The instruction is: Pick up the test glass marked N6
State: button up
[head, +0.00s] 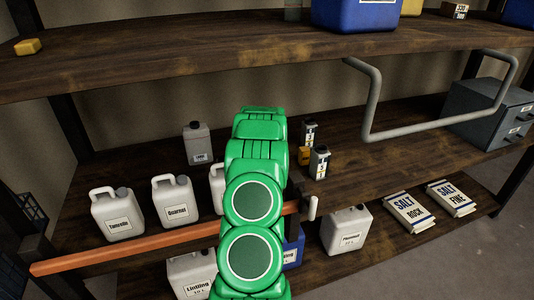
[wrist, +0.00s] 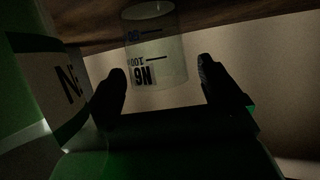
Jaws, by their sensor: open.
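In the wrist view a clear test glass (wrist: 157,48) shows between my fingers, with N6 and a scale in dark print. The print is upside down in this picture, and the glass meets a wooden surface at the top edge. My gripper (wrist: 160,82) is open, with one dark finger on each side of the glass and a visible gap to each. I cannot tell whether the glass is fully between the fingertips in depth. In the head view my green arm hides my gripper and whatever is behind it.
In the wrist view a green thing with a pale label (wrist: 62,95) starting with N is close at left. The head view shows an upper shelf (head: 150,65) with a blue bin (head: 355,14) and a glass (head: 293,10), a bent grey rail (head: 375,105), canisters, and salt bags (head: 408,212).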

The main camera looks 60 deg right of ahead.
jog(key=shift+x, duration=1.55)
jog(key=c, duration=1.1)
jog(key=shift+r, duration=0.15)
jog(key=shift+r, duration=0.5)
notch_tip(320, 180, up, 2)
jog(key=shift+r, duration=0.15)
jog(key=a+r, duration=0.1)
jog(key=s+a+r, duration=0.1)
jog(key=r, duration=0.1)
jog(key=s+a+r, duration=0.1)
jog(key=a+r, duration=0.1)
jog(key=shift+r, duration=0.15)
jog(key=v, duration=1)
jog(key=shift+s+r, duration=0.2)
jog(key=shift+s, duration=0.05)
